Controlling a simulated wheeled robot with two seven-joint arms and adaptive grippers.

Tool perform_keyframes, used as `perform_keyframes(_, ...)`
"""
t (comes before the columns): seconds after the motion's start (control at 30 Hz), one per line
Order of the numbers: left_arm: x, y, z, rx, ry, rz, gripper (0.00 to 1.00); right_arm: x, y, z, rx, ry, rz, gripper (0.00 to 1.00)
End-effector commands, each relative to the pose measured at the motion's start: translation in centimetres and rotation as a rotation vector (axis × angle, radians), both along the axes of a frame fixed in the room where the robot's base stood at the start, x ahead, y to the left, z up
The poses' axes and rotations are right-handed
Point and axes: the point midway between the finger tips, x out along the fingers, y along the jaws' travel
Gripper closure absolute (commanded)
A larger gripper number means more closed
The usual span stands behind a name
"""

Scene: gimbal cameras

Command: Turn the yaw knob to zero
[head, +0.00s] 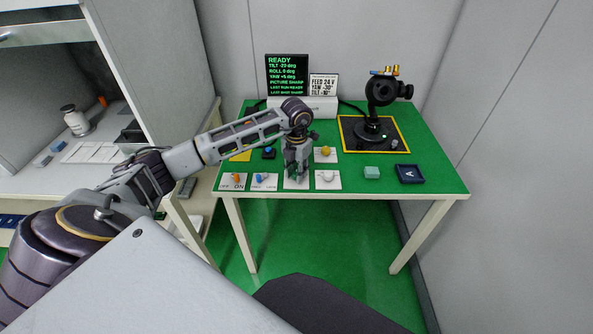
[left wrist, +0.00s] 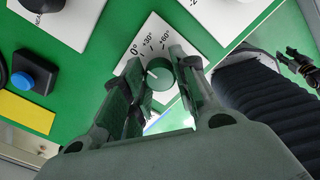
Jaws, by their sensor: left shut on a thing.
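The green knob (left wrist: 161,76) with a white pointer line sits on a white dial plate (left wrist: 186,45) in the left wrist view. The plate shows the marks 0°, +30° and +60°. The pointer leans up and left, roughly toward the 0° side. My left gripper (head: 297,172) points down over the front-row plate on the green table, and it also shows in the left wrist view (left wrist: 157,88) shut around the knob. The knob is hidden in the head view. The screen (head: 287,75) seems to read yaw +5 deg. My right gripper is not in view.
A gimbal camera (head: 381,92) stands on a yellow-edged pad at the back right.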

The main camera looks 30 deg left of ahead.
Motion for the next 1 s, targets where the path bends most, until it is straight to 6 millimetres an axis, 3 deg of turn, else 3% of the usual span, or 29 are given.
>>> perform_keyframes(0.47, 0.07, 0.06, 0.10, 0.000, -0.002, 0.022, 0.95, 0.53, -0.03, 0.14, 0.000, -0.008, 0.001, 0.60)
perform_keyframes(0.5, 0.08, 0.06, 0.10, 0.000, -0.003, 0.022, 0.69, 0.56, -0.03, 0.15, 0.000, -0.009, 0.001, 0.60)
perform_keyframes(0.67, 0.06, 0.05, 0.08, 0.000, -0.002, 0.022, 0.49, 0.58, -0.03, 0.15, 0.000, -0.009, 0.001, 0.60)
perform_keyframes(1.0, 0.03, 0.01, 0.08, 0.000, -0.001, 0.021, 0.49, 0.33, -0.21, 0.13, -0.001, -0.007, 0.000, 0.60)
